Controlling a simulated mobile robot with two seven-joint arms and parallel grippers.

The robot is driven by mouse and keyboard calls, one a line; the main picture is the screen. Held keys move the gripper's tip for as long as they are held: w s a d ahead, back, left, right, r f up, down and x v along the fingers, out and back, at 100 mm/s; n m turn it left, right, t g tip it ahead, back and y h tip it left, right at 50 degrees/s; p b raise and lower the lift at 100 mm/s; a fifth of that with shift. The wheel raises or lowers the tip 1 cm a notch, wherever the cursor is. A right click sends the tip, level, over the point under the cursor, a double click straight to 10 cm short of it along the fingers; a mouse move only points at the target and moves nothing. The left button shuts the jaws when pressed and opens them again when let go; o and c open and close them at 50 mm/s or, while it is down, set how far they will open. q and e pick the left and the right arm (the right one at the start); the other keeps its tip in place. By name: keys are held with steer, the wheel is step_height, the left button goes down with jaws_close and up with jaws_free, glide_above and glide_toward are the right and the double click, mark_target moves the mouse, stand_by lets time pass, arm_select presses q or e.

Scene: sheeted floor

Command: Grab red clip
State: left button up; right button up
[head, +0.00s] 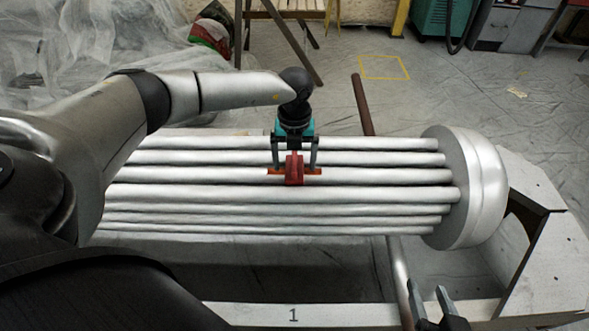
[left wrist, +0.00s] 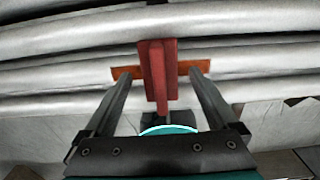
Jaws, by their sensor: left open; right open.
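The red clip (head: 294,170) sits on the bundle of silver tubes near the middle of the head view. It has an upright red body and an orange cross strip. My left gripper (head: 295,168) is open, with its two fingers on either side of the clip's red body and their tips near the orange strip. In the left wrist view the clip (left wrist: 157,70) stands between the open fingers (left wrist: 160,76), with a gap on each side. Whether the tips touch the strip, I cannot tell. My right gripper (head: 428,305) is open and empty at the bottom of the head view.
The silver tubes (head: 380,194) run across to a round metal end cap (head: 480,190). A pale frame (head: 540,240) stands at the right, and a pale beam marked 1 (head: 330,315) lies in front. A brown bar (head: 362,105) rises behind the tubes. The sheeted floor behind is mostly clear.

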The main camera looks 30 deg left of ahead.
arm_select(q)
steer(key=shift+f, duration=0.2)
stand_by(0.3)
jaws_close()
stand_by(0.6)
